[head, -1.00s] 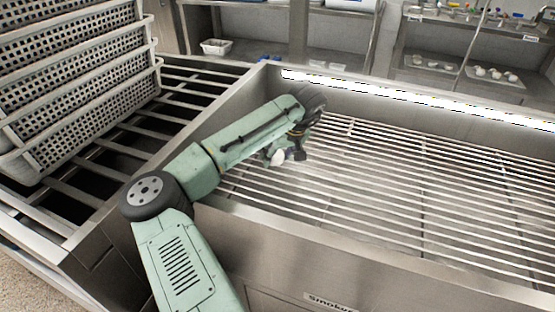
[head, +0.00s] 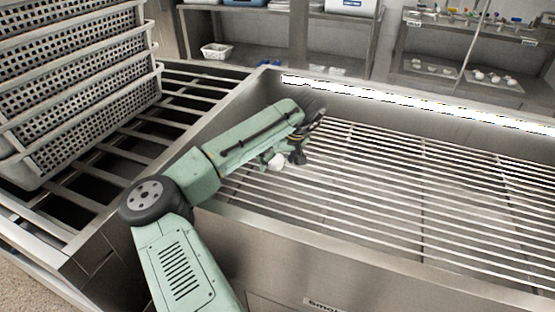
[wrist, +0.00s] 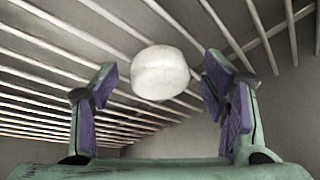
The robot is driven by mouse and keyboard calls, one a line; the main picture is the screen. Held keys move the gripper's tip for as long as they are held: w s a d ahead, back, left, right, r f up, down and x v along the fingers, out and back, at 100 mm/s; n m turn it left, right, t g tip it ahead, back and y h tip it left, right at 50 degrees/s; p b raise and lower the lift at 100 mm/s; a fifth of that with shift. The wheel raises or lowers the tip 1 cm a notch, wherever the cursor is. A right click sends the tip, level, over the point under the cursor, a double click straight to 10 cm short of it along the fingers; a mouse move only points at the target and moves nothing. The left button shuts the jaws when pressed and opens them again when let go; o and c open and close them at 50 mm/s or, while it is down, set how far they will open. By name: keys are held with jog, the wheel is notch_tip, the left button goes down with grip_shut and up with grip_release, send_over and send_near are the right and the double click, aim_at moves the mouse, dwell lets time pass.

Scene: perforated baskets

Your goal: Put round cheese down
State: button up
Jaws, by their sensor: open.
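The round cheese (wrist: 160,73) is a small white disc. In the wrist view it lies on the metal rods, ahead of and between my open fingers, with a gap on both sides. My gripper (wrist: 160,100) has purple finger pads spread wide apart and touches nothing that I can see. In the head view the white cheese (head: 276,162) shows low beside my gripper (head: 297,150), over the left part of the grill rack (head: 420,200). My arm hides part of that area.
A steel wall (head: 400,100) with a bright top edge encloses the rack. A stack of perforated baskets (head: 85,90) stands on a slatted frame at the left. Shelves with dishes (head: 490,78) are at the back. The rack's middle and right are clear.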

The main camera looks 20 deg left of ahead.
jog(key=p+v, duration=0.7)
jog(key=v, duration=0.5)
jog(key=shift+p, duration=0.35)
jog(key=shift+d, duration=0.1)
